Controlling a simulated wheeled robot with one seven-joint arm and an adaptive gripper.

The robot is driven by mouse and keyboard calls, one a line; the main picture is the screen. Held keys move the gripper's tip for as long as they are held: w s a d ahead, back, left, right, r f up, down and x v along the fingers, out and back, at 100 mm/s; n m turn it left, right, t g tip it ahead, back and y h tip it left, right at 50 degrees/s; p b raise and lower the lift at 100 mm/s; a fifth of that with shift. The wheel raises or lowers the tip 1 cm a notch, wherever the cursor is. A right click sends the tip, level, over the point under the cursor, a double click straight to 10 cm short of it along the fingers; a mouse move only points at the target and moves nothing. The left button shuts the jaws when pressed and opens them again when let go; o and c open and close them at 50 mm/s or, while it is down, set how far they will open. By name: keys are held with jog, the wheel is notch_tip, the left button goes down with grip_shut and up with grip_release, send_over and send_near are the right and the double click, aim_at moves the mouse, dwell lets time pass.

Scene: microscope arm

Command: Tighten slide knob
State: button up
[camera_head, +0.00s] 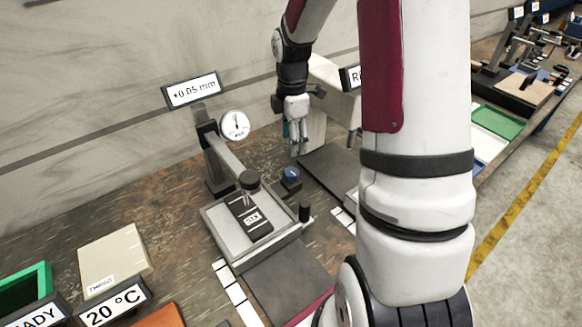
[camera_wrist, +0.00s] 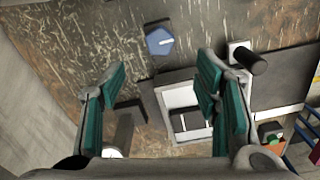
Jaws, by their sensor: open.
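A blue knob (camera_head: 291,177) sits on a dark block beside the back right of the grey microscope stage (camera_head: 282,240). In the wrist view the blue knob (camera_wrist: 159,41) has a white mark on its face. A black upright knob (camera_head: 304,211) stands at the stage's right edge; it also shows in the wrist view (camera_wrist: 248,62). I cannot tell by label which is the slide knob. A black slide block (camera_head: 248,217) lies on the stage. My gripper (camera_head: 294,148) is open and empty, pointing down, above and behind the blue knob, apart from it. Its teal-padded fingers (camera_wrist: 162,78) are spread.
A dial gauge (camera_head: 235,125) on a post stands behind the stage, with a black-headed arm part (camera_head: 249,181) over the slide. A "+0.05 mm" sign (camera_head: 193,91) is at the back. A beige box (camera_head: 113,260) is left.

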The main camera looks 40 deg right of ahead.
aim_at(292, 171)
notch_tip(292, 171, down, 11)
dwell(0.4)
jog(key=c, duration=1.1)
